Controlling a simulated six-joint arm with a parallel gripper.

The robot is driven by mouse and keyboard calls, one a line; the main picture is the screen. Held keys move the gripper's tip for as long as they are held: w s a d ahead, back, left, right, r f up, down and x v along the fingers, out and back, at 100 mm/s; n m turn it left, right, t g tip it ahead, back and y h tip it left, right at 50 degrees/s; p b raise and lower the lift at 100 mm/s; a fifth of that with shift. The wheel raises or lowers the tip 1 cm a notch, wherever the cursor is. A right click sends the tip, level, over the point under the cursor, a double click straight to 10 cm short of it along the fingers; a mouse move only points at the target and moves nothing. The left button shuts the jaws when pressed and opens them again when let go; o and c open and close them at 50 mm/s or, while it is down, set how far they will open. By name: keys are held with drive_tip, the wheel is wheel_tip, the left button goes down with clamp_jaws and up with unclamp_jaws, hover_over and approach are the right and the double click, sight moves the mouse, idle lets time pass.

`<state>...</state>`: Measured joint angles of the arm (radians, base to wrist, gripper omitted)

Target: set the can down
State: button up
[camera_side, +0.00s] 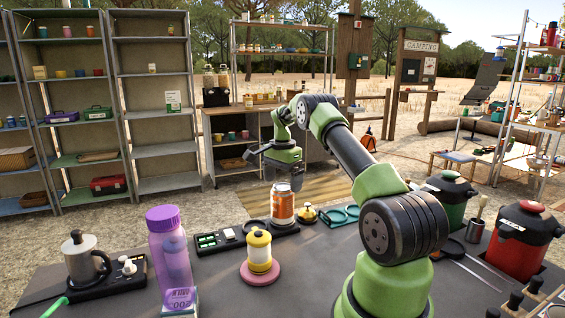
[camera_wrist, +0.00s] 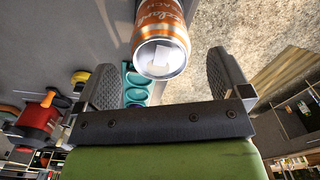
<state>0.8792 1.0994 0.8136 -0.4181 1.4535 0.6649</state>
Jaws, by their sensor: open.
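An orange can (camera_side: 282,207) with a silver top stands upright on a dark pad (camera_side: 287,231) near the far edge of the grey table. My gripper (camera_side: 283,179) is open just above the can, its fingers pointing down. In the wrist view the can's silver end (camera_wrist: 161,59) faces the camera, between and beyond the two open fingertips of my gripper (camera_wrist: 168,65). I see a gap between the can and each finger. The underside of the can is hidden.
A yellow lantern (camera_side: 259,253) on a pink disc stands in front of the can. A teal tray with rings (camera_side: 340,216) and a small yellow-lidded pot (camera_side: 306,215) are to its right. A purple bottle (camera_side: 170,262) and a metal pot (camera_side: 83,260) stand at left.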

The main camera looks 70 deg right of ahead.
wheel_tip(320, 180, up, 7)
drive_tip(key=shift+f, duration=0.1)
drive_tip(key=w+a+r+n+t, duration=0.1)
drive_tip(key=a+r+n+t, duration=0.1)
drive_tip(key=a+r+n, duration=0.6)
drive_tip(key=w+a+r+n+t, duration=0.1)
drive_tip(key=a+r, duration=0.5)
drive_tip(key=a, duration=0.7)
drive_tip(key=s+a+f+n+t+y, duration=0.2)
drive_tip(key=s+a+n, duration=0.7)
drive_tip(key=s+a, duration=0.6)
drive_tip(key=shift+s+a+f+t, duration=0.4)
drive_tip(key=shift+f+t, duration=0.15)
drive_tip(key=shift+t, duration=0.55)
